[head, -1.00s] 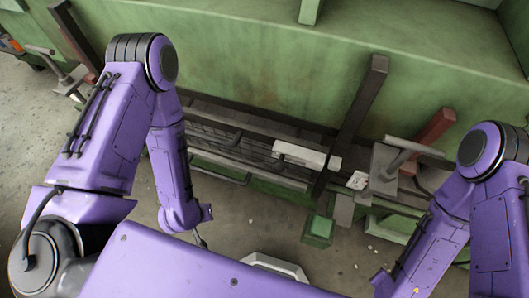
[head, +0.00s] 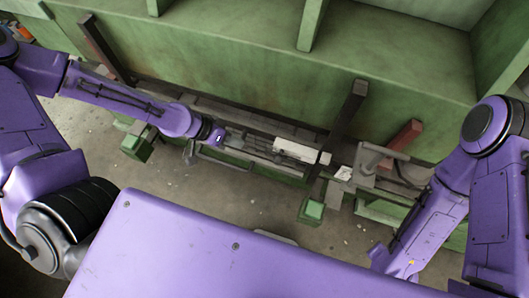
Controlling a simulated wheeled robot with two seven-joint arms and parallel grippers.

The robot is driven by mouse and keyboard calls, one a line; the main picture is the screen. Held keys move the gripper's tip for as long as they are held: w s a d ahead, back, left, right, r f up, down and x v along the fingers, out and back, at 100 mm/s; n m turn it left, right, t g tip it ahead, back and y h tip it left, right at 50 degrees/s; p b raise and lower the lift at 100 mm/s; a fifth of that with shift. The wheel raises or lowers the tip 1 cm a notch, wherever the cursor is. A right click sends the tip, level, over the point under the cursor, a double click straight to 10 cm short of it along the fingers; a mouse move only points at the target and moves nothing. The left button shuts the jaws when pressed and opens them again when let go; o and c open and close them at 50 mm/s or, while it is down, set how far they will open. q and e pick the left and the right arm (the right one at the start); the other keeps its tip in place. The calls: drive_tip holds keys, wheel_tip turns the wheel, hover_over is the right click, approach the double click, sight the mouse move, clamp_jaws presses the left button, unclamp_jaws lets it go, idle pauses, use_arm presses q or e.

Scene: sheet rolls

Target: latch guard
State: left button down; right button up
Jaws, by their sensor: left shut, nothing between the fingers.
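A low dark guard with rails and mesh (head: 255,143) runs along the front of the green machine. A pale rectangular block (head: 298,151) sits on its right part. I cannot tell which piece is the latch, or whether it is fastened. My left arm reaches in from the left, and my left gripper (head: 191,153) is shut and empty at the guard's left part. I cannot tell whether it touches the guard. My right arm is folded at the right; its gripper does not show.
A dark upright post (head: 345,120) stands right of the pale block, and another post (head: 104,48) stands at the left. A grey bracket with a bar (head: 370,160) and a red post (head: 402,143) are at the right. Green feet (head: 312,208) stand on the open concrete floor.

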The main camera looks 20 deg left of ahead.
use_arm(q)
drive_tip(key=w+d+f+p, duration=0.1)
drive_tip(key=d+f, duration=0.5)
drive_tip(key=d, duration=0.3)
drive_tip(key=shift+w, duration=0.3)
use_arm(e)
drive_tip(key=shift+r, duration=0.35)
